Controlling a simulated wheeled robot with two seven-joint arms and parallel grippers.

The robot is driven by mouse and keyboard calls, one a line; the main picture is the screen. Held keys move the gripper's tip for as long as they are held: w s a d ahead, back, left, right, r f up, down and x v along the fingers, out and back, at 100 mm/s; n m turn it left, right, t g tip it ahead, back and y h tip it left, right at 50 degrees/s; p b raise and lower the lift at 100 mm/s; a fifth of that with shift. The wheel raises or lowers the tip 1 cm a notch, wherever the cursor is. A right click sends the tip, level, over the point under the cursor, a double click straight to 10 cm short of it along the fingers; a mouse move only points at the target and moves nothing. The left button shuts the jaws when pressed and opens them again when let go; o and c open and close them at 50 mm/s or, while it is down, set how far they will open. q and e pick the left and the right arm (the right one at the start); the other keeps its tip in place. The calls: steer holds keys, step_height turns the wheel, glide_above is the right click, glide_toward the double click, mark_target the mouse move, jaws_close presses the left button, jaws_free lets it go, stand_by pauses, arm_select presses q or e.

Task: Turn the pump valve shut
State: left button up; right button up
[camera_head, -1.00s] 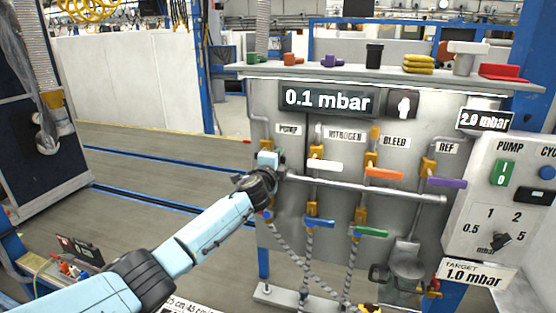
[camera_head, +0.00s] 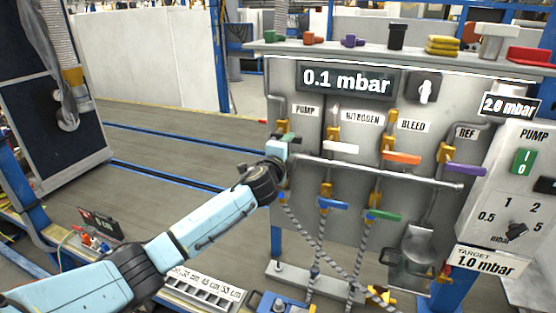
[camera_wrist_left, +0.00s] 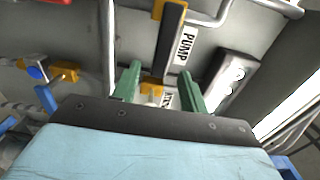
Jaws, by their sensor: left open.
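The pump valve's yellow body (camera_head: 283,127) sits below the PUMP label (camera_head: 305,111) at the panel's left side. My left gripper (camera_head: 288,139) is open at this valve and covers much of it. In the left wrist view its two green fingers (camera_wrist_left: 159,88) stand apart. Between them is a small yellow piece (camera_wrist_left: 152,83). A dark bar (camera_wrist_left: 171,42), which looks like the valve handle, runs from a yellow fitting down toward the gap beside the PUMP label (camera_wrist_left: 185,46). I cannot tell whether the fingers touch it. My right gripper is out of view.
A horizontal rail (camera_head: 385,172) crosses the panel just right of my gripper. Valves with white (camera_head: 341,147), orange (camera_head: 402,158), purple (camera_head: 466,170), blue (camera_head: 333,204) and green (camera_head: 384,215) handles stand to the right. The display (camera_head: 346,81) reads 0.1 mbar.

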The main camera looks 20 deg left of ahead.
arm_select(q)
steer(key=s, duration=0.8)
steer(key=shift+d, duration=0.3)
step_height(320, 180, down, 22)
steer(key=s+a+n+g+b, duration=0.2)
steer(key=s+n+g+b, duration=0.1)
steer(key=g, duration=0.1)
steer(key=s+f+n+g+b, duration=0.1)
steer(key=s+f+n+g, duration=0.1)
steer(key=s+f, duration=0.65)
steer(key=s+f+n+g+b, duration=0.2)
steer(key=s+f, duration=0.1)
steer(key=f, duration=1.1)
steer(key=s+d+f+n+g+b, duration=0.1)
steer(key=s+f+n+g+b, duration=0.15)
steer(key=s+f, duration=1.1)
steer(key=s+d+f+n+g+b, duration=0.1)
steer(key=s+d+f+n+g, duration=0.2)
steer(key=s+f, duration=1)
steer(key=s+d+f+n+g+h+b, duration=0.1)
steer(key=s+n+g, duration=0.1)
steer(key=s, duration=1.5)
steer(key=shift+s+d+g, duration=0.15)
steer(key=shift+d+g, duration=0.1)
steer(key=shift+g, duration=0.5)
